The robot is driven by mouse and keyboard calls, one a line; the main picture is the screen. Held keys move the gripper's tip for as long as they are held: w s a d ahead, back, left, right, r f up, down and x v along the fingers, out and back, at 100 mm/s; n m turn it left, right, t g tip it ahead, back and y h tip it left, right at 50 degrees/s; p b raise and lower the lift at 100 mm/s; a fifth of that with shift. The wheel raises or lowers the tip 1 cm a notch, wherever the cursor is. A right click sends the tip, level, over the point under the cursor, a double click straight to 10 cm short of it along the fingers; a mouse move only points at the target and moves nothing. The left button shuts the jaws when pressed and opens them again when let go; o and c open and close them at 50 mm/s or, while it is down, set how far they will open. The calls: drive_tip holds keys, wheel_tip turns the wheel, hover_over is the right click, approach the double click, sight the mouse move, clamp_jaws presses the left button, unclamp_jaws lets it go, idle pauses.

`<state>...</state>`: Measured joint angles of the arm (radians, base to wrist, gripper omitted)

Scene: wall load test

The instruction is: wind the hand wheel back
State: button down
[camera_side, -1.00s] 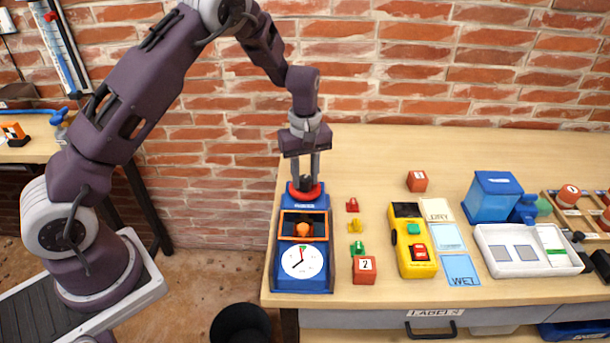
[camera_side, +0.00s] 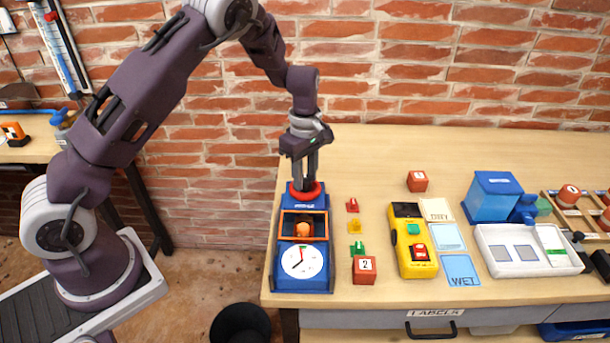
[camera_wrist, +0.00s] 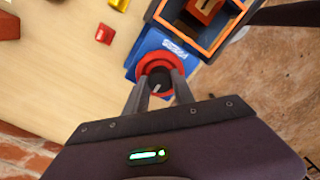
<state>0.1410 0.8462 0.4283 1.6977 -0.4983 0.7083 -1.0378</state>
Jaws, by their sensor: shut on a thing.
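The red hand wheel (camera_side: 304,193) sits on top of the back end of the blue tester (camera_side: 302,279), near the left end of the bench. My gripper (camera_side: 304,182) points straight down and is shut on the wheel's hub, which shows dark between the fingers in the wrist view (camera_wrist: 159,83). The red rim shows around the fingertips. In front of the wheel, the tester has an orange-framed window (camera_side: 303,226) with an orange piece inside. A white dial (camera_side: 302,261) with a dark hand and a small red and green mark is at its front.
Small red, yellow and green pieces (camera_side: 355,227) stand in a row just right of the tester. A red block marked 2 (camera_side: 364,270) and a yellow meter (camera_side: 412,240) are further right. The bench's left edge is close beside the tester.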

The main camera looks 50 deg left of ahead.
sight(305, 178)
drive_tip(key=c, duration=1.1)
unclamp_jaws()
drive_tip(key=shift+o, duration=0.2)
wheel_tip(305, 178, up, 7)
drive_tip(key=shift+r, duration=0.1)
drive_tip(key=s+d+r+m+t+h, duration=0.1)
drive_tip(key=s+d+r+m, duration=0.1)
drive_tip(key=s+r+m, duration=0.35)
drive_tip(key=s+d+r+m+t+h, duration=0.1)
drive_tip(key=s+d+r+m+t, duration=0.15)
drive_tip(key=s+r, duration=0.6)
drive_tip(key=s+r+m+t+y, duration=0.1)
drive_tip(key=s+m, duration=0.4)
drive_tip(key=s, duration=0.3)
drive_tip(key=s+d+r+m+t+y, duration=0.1)
drive_tip(key=s+m, duration=0.4)
drive_tip(key=s, duration=0.3)
drive_tip(key=shift+s+d+r, duration=0.15)
drive_tip(key=shift+d+r, duration=0.1)
drive_tip(key=shift+r, duration=0.15)
